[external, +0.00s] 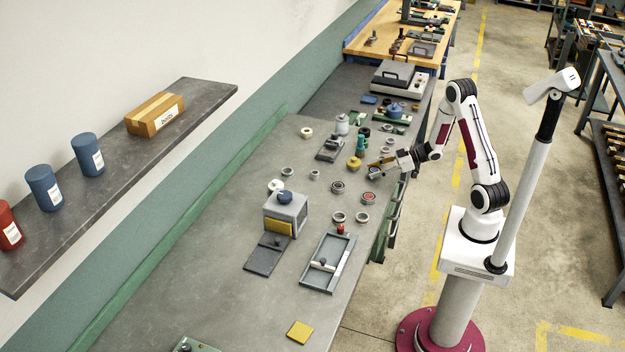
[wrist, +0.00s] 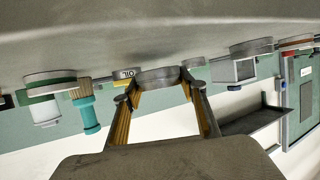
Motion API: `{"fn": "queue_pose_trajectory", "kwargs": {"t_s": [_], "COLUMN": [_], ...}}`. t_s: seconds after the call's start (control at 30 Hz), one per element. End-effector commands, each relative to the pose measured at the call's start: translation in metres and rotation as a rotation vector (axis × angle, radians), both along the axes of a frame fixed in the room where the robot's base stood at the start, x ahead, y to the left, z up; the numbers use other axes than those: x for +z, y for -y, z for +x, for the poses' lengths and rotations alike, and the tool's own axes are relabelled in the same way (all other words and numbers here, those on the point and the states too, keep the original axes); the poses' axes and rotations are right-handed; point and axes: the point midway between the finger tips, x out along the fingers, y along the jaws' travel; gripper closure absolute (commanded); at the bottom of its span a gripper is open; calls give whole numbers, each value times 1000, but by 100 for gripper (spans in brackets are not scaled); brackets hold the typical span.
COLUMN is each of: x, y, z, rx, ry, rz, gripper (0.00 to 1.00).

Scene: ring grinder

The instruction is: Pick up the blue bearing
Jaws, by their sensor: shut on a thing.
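The blue bearing (external: 375,171) is at the right side of the grey workbench, at the tips of my gripper (external: 376,167). In the wrist view, which is upside down, my gripper (wrist: 157,88) has its two fingers on either side of a ring (wrist: 158,76). The ring looks grey there, and its blue colour does not show. My gripper is shut on this bearing. The bearing is at or very near the bench top; I cannot tell whether it is lifted. The fingers partly cover it in the external view.
Several other rings stand around, including a red-centred one (external: 369,198). A yellow oil can (external: 354,163) and a teal-handled brush (external: 361,143) are close to my gripper. A grey box machine (external: 286,212) and a grey tray (external: 328,263) are nearer the camera.

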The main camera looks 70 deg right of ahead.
Motion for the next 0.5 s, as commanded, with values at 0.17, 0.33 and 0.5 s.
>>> {"fn": "queue_pose_trajectory", "kwargs": {"t_s": [0.17,0.33,0.5], "x": [19,39,57], "y": [0,0,0], "z": [0,0,0], "rx": [1,1,1], "ry": [4,5,4], "rz": [-3,-3,-3], "gripper": [87,87,87]}}
